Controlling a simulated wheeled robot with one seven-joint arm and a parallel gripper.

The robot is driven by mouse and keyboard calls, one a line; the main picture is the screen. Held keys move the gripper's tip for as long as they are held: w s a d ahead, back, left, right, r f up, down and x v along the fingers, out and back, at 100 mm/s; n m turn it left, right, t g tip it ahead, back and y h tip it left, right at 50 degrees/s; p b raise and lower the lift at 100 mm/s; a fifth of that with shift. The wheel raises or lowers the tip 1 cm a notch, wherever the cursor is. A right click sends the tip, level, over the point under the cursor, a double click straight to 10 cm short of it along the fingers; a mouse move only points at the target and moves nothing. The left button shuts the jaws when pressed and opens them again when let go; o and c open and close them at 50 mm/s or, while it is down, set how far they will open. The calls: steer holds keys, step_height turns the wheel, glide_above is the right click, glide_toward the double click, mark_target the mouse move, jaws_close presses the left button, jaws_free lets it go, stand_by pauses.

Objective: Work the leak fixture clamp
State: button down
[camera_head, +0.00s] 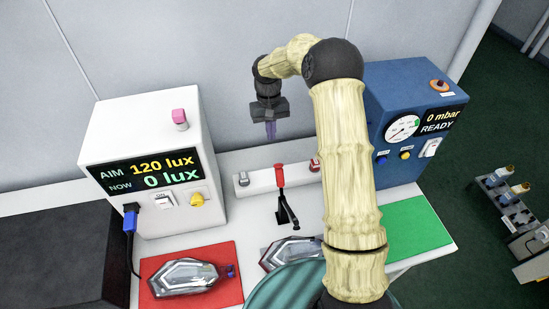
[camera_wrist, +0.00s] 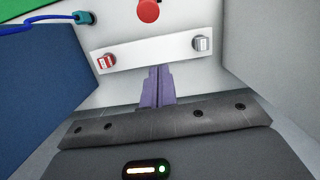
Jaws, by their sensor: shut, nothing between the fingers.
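The leak fixture clamp has a red handle (camera_head: 280,174) standing up and a black arm (camera_head: 287,212) reaching toward the front. A clear tail lamp (camera_head: 290,253) lies just in front of it, partly hidden by my arm. My gripper (camera_head: 270,133) points down behind and above the red handle, apart from it. Its purple fingers (camera_wrist: 157,88) are shut and empty in the wrist view. The red handle's round end (camera_wrist: 148,10) shows at the top of that view. The blue leak tester (camera_head: 405,125) reads 0 mbar and READY.
A white bar (camera_head: 255,184) with a red and a pale fitting runs behind the clamp. A white lux box (camera_head: 140,165) stands left. Another lamp (camera_head: 183,277) lies on a red mat (camera_head: 228,262). A green mat (camera_head: 412,228) at right looks bare.

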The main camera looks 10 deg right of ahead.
mark_target(280, 182)
steer(key=shift+m, duration=0.3)
steer(key=shift+f, duration=0.1)
steer(key=s+f+p, duration=0.5)
steer(key=f+p, duration=0.1)
steer(key=f, duration=0.1)
steer(key=shift+s+f, duration=0.15)
steer(key=shift+f, duration=0.25)
stand_by(0.5)
